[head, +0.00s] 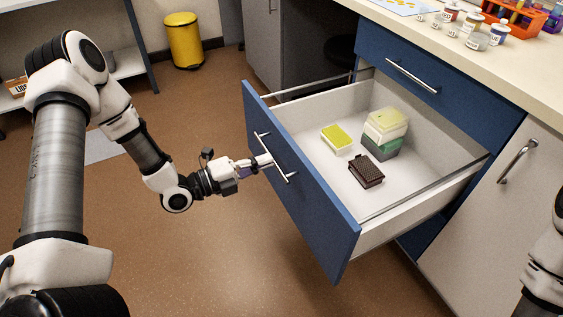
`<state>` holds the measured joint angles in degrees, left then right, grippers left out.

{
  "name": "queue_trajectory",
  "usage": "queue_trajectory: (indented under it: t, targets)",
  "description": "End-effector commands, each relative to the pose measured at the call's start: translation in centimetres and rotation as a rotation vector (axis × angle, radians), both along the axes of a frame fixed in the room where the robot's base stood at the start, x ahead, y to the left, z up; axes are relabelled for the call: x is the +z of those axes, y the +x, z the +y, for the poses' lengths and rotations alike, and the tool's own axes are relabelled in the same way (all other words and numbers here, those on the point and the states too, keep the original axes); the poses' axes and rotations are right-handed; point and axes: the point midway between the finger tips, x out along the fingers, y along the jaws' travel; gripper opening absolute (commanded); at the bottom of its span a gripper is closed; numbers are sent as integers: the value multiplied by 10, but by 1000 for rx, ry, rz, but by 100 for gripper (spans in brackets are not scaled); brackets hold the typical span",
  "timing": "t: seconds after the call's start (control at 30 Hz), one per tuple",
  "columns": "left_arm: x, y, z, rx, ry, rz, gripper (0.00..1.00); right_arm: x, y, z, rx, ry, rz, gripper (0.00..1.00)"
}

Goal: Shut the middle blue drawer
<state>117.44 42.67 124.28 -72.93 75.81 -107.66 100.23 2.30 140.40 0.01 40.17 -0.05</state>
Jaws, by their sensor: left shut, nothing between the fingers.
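The middle blue drawer (318,222) stands pulled far out from the bench, its front facing left toward my arm. A silver bar handle (272,158) is on its front. My left gripper (264,161) is shut and empty, with its fingertips at the handle. I cannot tell whether they touch it. Inside the drawer lie a yellow-topped tip box (337,138), a stack of boxes in yellow, white, green and grey (384,131), and a dark brown rack (366,171). My right gripper is not in view; only part of that arm shows at the right edge.
A shut blue drawer (400,62) is above the open one. The benchtop (535,75) holds small jars (476,41) and an orange rack (516,15). A grey cabinet door (500,205) is at the right. A yellow bin (184,42) stands behind.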

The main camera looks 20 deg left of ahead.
Motion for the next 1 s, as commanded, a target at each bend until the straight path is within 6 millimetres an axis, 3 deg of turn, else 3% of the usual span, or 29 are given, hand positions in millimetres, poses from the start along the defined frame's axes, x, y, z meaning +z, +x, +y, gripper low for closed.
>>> queue_trajectory:
  t: [0.1, 0.3, 0.77, 1.0]
  targets:
    - [-3, 18, -16, -5, 3, -1, 0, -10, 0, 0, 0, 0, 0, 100]
    - [-1, 36, -29, -2, 0, 0, 0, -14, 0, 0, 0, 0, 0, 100]
    - [0, 39, -31, 1, -1, 1, 0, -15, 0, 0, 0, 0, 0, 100]
    - [-3, 55, -45, -4, 2, -1, 0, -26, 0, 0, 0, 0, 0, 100]
